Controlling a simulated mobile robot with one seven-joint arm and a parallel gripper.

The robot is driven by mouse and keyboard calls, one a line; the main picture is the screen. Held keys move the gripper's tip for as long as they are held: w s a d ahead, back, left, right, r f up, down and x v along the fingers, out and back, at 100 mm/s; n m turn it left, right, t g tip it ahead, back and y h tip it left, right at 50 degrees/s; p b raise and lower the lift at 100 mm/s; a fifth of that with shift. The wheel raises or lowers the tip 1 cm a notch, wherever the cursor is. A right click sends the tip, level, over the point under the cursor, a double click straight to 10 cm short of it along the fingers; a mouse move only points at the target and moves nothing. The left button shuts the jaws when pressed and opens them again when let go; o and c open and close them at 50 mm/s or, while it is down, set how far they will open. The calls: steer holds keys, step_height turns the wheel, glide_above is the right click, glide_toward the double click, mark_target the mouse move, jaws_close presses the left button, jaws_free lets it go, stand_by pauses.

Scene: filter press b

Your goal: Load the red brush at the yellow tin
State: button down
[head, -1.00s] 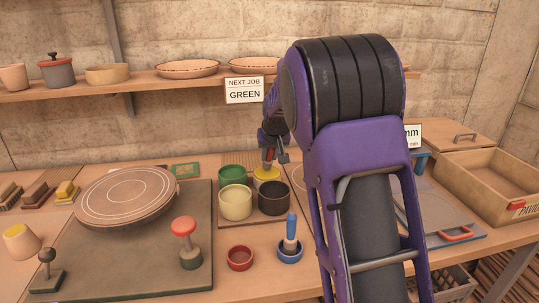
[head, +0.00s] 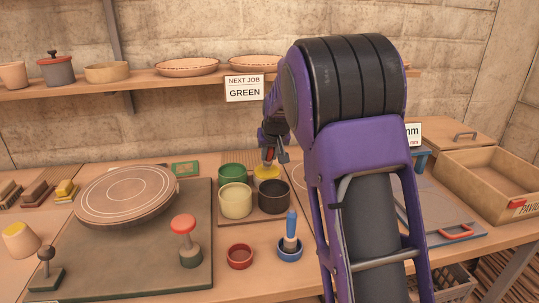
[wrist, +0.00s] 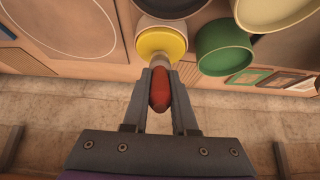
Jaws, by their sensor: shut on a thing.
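My gripper (head: 270,153) is shut on the red brush (wrist: 160,90), whose red handle lies between the two fingers in the wrist view. The brush's pale lower end points into the mouth of the yellow tin (wrist: 161,36). I cannot tell how deep the tip is or whether it touches the yellow paint. In the head view the yellow tin (head: 267,172) stands behind the dark tin, under my gripper, and is partly hidden.
Close around are a green tin (head: 231,174), a cream tin (head: 235,203) and a dark tin (head: 274,198). In front stand an empty-looking red cup (head: 240,257) and a blue brush (head: 291,228) in a blue cup. A sign (head: 244,88) reading GREEN hangs on the shelf.

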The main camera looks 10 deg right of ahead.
stand_by(0.4)
steer(key=shift+r+p, duration=2.45)
steer(key=shift+r, duration=1.05)
